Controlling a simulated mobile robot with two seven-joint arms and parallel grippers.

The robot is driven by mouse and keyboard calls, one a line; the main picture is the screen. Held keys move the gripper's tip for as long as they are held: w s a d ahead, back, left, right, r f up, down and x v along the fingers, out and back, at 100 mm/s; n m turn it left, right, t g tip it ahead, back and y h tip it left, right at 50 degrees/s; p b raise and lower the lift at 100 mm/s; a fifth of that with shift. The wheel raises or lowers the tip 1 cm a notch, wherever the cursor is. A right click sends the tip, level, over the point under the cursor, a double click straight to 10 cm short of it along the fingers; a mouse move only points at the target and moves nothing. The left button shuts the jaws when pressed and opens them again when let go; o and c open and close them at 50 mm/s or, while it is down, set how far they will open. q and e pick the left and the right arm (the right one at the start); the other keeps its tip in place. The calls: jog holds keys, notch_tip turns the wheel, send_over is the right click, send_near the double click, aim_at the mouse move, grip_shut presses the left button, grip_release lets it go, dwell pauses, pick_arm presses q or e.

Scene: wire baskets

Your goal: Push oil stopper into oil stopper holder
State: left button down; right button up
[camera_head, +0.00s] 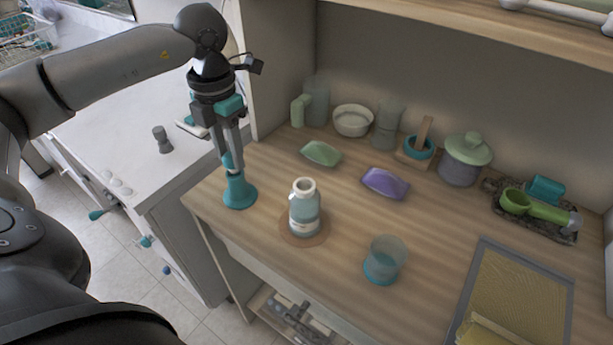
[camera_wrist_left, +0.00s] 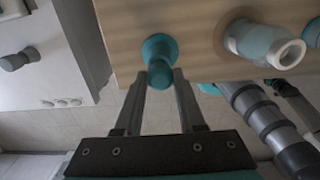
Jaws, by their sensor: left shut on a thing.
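A teal flared piece (camera_head: 239,193) stands upright on the left front of the wooden counter. Its wide base rests on the wood and its neck narrows upward. My left gripper (camera_head: 232,163) points down above it, its fingers shut on the teal top. In the left wrist view the same teal piece (camera_wrist_left: 159,50) reaches between the fingertips (camera_wrist_left: 162,76). I take its top for the oil stopper and its wide base for the holder; I cannot tell where one ends and the other begins. My right gripper is not clearly seen.
A pale bottle (camera_head: 304,211) stands on a round coaster just right of the gripper. A clear cup (camera_head: 385,260), a green dish (camera_head: 321,153) and a purple dish (camera_head: 385,183) are farther right. The counter's front edge is close.

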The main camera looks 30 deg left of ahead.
pick_arm(q)
jog(key=shift+f+b, duration=0.85)
jog(key=shift+f, duration=0.25)
dwell(0.5)
jog(key=shift+c, duration=2.1)
grip_release()
